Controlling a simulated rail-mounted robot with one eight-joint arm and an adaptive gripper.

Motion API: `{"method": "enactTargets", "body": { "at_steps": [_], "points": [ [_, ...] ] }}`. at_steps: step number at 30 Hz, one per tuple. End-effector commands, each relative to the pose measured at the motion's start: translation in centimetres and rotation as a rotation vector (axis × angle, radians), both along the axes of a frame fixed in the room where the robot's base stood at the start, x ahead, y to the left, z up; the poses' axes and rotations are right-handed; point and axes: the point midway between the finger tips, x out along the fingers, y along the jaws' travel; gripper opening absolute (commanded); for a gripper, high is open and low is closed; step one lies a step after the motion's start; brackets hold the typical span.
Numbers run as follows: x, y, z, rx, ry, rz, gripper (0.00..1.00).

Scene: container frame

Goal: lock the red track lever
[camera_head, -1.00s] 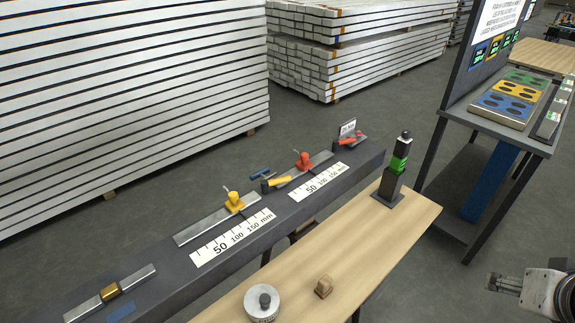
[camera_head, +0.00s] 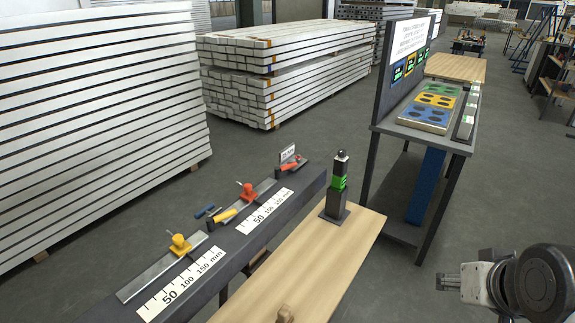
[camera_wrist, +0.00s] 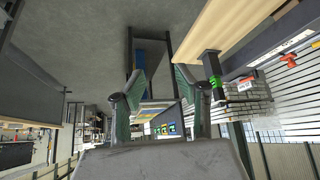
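In the head view a red slider with a knob (camera_head: 247,191) sits on a metal track (camera_head: 264,188) on the dark beam, behind a white millimetre scale (camera_head: 265,212). A separate red lever-like piece (camera_head: 293,163) lies at the beam's far end beside a small sign (camera_head: 287,153). I cannot tell whether either is locked. My gripper (camera_head: 447,281) is at the lower right, well apart from the beam. In the wrist view my gripper (camera_wrist: 162,84) is open, with nothing between its fingers.
A yellow slider (camera_head: 180,244) sits on a nearer track. A yellow lever (camera_head: 225,217) and a blue piece (camera_head: 207,211) lie between the tracks. A green-banded post (camera_head: 338,187) stands on the wooden table (camera_head: 300,262). A stand with coloured plates (camera_head: 430,105) is behind. The floor between is clear.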

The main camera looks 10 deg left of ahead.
Motion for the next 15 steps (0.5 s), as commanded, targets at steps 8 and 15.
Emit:
{"method": "enactTargets", "body": {
  "at_steps": [8, 15],
  "points": [
    [2.9, 1.0, 2.7, -0.005, 0.015, 0.041, 0.0],
    [7.8, 2.8, 6.2, -0.015, 0.04, 0.106, 0.0]
  ]
}}
